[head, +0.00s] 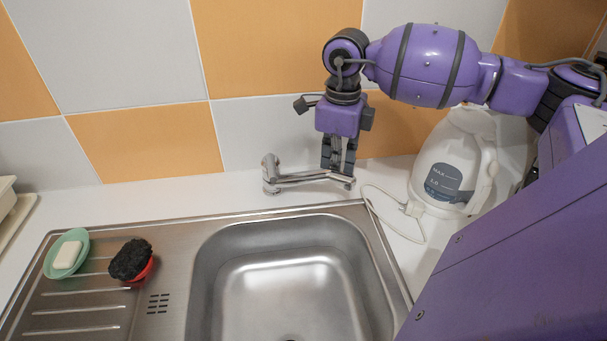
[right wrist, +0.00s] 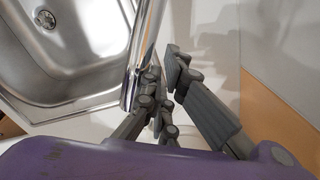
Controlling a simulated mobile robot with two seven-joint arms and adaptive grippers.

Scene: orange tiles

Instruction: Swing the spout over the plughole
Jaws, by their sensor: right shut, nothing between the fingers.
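The chrome tap (head: 270,175) stands on the counter behind the sink, and its spout (head: 310,178) points right, along the sink's back edge. The spout also shows in the right wrist view (right wrist: 146,45) as a chrome bar. The plughole (right wrist: 46,19) is in the basin's floor; in the head view only its edge shows at the bottom. My right gripper (head: 338,168) points down at the spout's far side, near its outer end. It is shut and empty; whether it touches the spout I cannot tell. My left gripper is not in view.
The steel sink (head: 215,222) has a drainer at left with a soap dish (head: 49,263) and a dark scrubber (head: 129,258). A white kettle (head: 440,165) and its cable (head: 388,222) stand right of the tap. The tiled wall is close behind. The basin is empty.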

